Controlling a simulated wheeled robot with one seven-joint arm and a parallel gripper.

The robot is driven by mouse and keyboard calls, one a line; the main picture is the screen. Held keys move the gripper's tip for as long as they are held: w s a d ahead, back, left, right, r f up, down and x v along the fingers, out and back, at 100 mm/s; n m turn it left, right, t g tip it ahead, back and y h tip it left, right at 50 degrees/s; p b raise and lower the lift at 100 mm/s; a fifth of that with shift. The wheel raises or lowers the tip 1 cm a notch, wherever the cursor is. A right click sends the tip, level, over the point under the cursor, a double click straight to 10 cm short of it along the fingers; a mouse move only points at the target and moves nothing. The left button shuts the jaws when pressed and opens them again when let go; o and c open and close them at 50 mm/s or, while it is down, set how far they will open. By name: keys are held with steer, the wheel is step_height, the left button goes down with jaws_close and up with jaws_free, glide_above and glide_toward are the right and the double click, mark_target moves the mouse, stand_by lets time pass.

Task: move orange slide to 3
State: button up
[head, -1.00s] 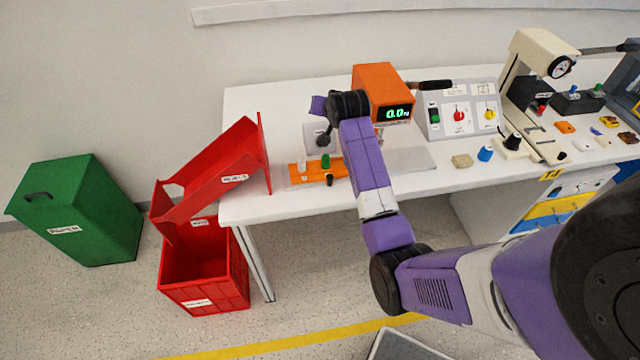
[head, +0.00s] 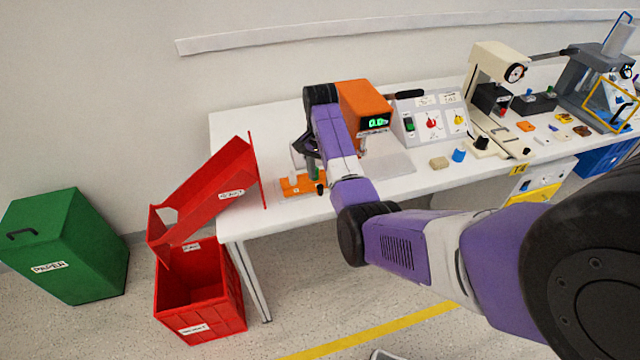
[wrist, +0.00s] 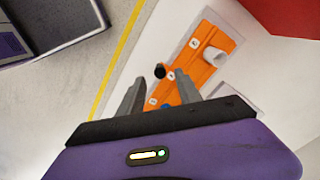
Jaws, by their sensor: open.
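The orange slide board (head: 289,186) lies on the white table near its left front edge, partly hidden by my arm in the head view. It also shows in the wrist view (wrist: 186,72), running diagonally, with several small white labels too small to read. A black knob (wrist: 160,71) stands at the board's edge, between and beyond my fingertips in the picture. A white cylinder (wrist: 212,57) stands farther up the board, and a blue part (wrist: 166,107) shows low between the fingers. My gripper (wrist: 159,77) is open and empty above the board; whether it touches the knob cannot be told.
A red chute (head: 205,195) stands left of the board, above a red bin (head: 200,310). An orange display box (head: 362,105) and a switch panel (head: 432,120) stand behind and right. The table's front edge is close to the board.

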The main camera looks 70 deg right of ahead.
mark_target(320, 186)
steer(key=shift+f, duration=2.05)
jaws_close()
